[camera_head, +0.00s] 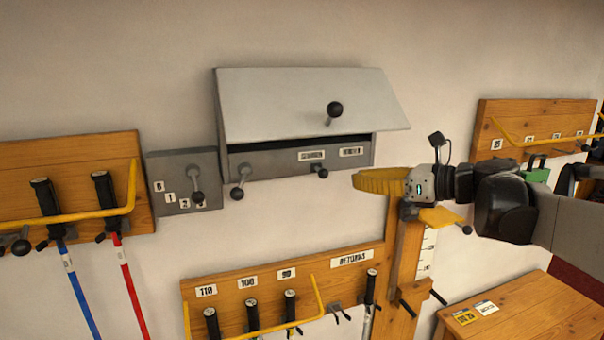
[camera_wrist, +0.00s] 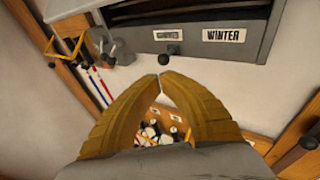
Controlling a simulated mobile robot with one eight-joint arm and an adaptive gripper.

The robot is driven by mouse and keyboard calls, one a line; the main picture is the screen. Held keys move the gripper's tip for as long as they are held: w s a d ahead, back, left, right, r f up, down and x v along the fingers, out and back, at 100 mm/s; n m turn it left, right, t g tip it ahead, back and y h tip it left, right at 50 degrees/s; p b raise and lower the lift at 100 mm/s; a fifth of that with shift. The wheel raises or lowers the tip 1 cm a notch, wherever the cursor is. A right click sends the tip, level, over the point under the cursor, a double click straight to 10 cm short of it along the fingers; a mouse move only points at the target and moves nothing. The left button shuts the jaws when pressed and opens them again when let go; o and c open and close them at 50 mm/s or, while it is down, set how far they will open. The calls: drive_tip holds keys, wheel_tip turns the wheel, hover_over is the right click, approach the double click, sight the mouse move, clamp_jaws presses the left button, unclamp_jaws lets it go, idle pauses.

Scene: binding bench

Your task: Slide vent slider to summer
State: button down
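The vent box (camera_head: 255,162) is a grey wall housing with a raised pale lid. Its front strip carries a left label (camera_head: 311,155), hard to read, and a right label reading WINTER (camera_wrist: 224,36). A dark slider knob (camera_head: 322,173) sticks out below the strip; in the wrist view the knob (camera_wrist: 168,61) is under the left label. My gripper (camera_head: 356,180) has yellow ribbed fingers and is right of the knob in the head view. In the wrist view its fingertips (camera_wrist: 161,79) meet, empty, just below the knob, with no contact visible.
A lid knob (camera_head: 335,109) and a lower-left knob (camera_head: 237,194) also project from the box. A lever panel (camera_head: 184,182) is to its left. Below are a RETURNS rack (camera_head: 262,280) with several handles and a wooden post (camera_head: 404,262). A wooden table (camera_head: 530,318) stands lower right.

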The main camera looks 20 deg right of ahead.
sight(320, 171)
drive_tip(key=p+x, duration=0.1)
drive_tip(key=x, duration=0.6)
drive_tip(key=shift+w, duration=0.15)
drive_tip(key=shift+w+a, duration=0.15)
drive_tip(key=shift+a, duration=1.05)
